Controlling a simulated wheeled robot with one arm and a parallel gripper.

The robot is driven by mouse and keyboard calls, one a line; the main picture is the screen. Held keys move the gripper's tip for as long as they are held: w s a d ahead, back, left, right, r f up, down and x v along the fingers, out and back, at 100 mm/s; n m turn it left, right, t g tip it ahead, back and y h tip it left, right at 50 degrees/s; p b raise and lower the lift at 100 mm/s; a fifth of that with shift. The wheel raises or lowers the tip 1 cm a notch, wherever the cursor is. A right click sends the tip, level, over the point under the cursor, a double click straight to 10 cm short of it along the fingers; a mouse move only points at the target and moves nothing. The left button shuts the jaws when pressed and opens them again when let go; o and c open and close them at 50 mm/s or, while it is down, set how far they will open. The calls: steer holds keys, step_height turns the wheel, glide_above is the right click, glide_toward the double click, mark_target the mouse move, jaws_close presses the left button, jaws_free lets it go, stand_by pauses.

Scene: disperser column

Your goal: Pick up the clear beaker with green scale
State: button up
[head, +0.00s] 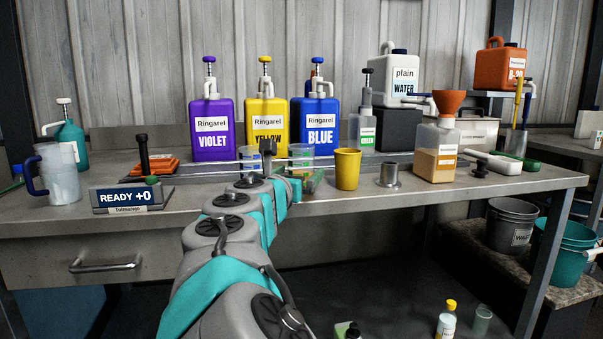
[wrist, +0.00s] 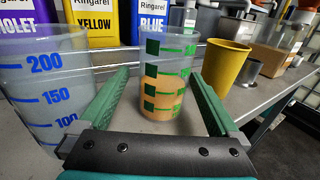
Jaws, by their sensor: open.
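The clear beaker with green scale (wrist: 165,75) stands upright on the bench in the wrist view, with tan content showing in its lower part. My gripper (wrist: 159,76) is open, its green fingers on either side of the beaker. Contact between fingers and beaker cannot be made out. In the head view the beaker (head: 301,153) shows behind the end of my arm, its lower part partly hidden. A clear beaker with blue scale (wrist: 45,85) stands close to the left finger; it also shows in the head view (head: 249,155).
A yellow cup (head: 347,168) stands to the right, near the right finger. A metal cup (head: 390,175) and a tan-filled bottle with funnel (head: 436,153) stand farther right. Violet (head: 211,130), yellow (head: 266,112) and blue (head: 315,115) canisters stand behind.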

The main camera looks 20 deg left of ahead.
mark_target(306, 166)
steer(key=w, duration=0.4)
steer(key=shift+w+d, duration=0.1)
steer(key=shift+w, duration=0.25)
steer(key=shift+r, duration=0.1)
steer(key=c, duration=1.4)
steer(key=shift+r, duration=0.1)
steer(key=shift+c, duration=0.2)
